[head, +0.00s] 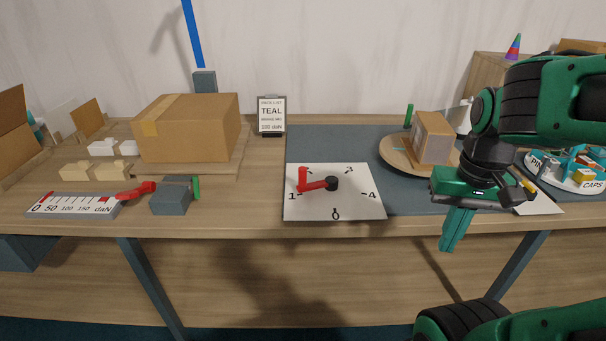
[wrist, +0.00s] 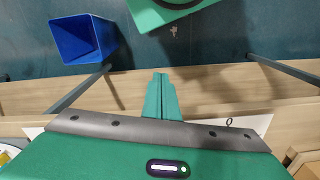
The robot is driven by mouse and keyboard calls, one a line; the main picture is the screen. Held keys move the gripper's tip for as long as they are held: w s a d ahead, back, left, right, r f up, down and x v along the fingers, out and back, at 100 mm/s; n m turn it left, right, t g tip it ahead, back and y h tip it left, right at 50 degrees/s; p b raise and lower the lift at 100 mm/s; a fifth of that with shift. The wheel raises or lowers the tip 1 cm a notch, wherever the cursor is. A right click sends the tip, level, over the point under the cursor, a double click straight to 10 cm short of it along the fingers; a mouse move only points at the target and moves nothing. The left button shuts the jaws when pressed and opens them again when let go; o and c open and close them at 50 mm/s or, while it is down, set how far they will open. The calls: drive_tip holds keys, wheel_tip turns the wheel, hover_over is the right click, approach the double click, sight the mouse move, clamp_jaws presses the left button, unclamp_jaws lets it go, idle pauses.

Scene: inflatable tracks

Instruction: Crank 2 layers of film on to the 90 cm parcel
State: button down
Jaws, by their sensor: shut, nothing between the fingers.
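A cardboard parcel (head: 432,138) stands on a round wooden turntable (head: 391,155) at the back right; no size label is readable on it. A crank with a red upright handle (head: 302,178) and a red arm is mounted on a black hub (head: 331,183) at the middle of a white numbered plate (head: 350,207). The arm points left, near the 1. My gripper (head: 449,247) points down in front of the table's front edge, right of the plate and apart from the crank. Its teal fingers (wrist: 160,98) are together and empty in the wrist view.
A large box (head: 190,127), a tension gauge (head: 75,205) and a grey block (head: 172,196) stand at left. A pick-list sign (head: 271,114) stands behind the plate. A round tray (head: 567,177) of small parts is at right. A blue bin (wrist: 82,38) stands on the floor.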

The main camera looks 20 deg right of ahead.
drive_tip(key=w+a+r+n+t+h, duration=0.15)
drive_tip(key=w+a, duration=0.25)
drive_tip(key=w, duration=0.4)
drive_tip(key=w+a+r+n+t, duration=0.1)
drive_tip(key=w+a+r, duration=0.2)
drive_tip(key=w, duration=0.4)
drive_tip(key=w+a+r+n+t, duration=0.2)
drive_tip(key=w+a+r, duration=0.1)
drive_tip(key=w+a, duration=0.75)
drive_tip(key=shift+g+y, duration=0.25)
drive_tip(key=shift+y, duration=0.1)
drive_tip(key=f, duration=0.3)
drive_tip(key=w+a+f, duration=0.1)
drive_tip(key=f, duration=0.4)
drive_tip(key=shift+w+a+f, duration=0.15)
drive_tip(key=shift+w+f, duration=0.05)
drive_tip(key=shift+f, duration=0.2)
drive_tip(key=w, duration=0.3)
drive_tip(key=shift+d+f, duration=0.25)
drive_tip(key=shift+f, duration=0.05)
drive_tip(key=shift+w+d, duration=0.15)
drive_tip(key=shift+w, duration=0.45)
drive_tip(key=shift+w+r+m, duration=0.1)
drive_tip(key=shift+m, duration=0.15)
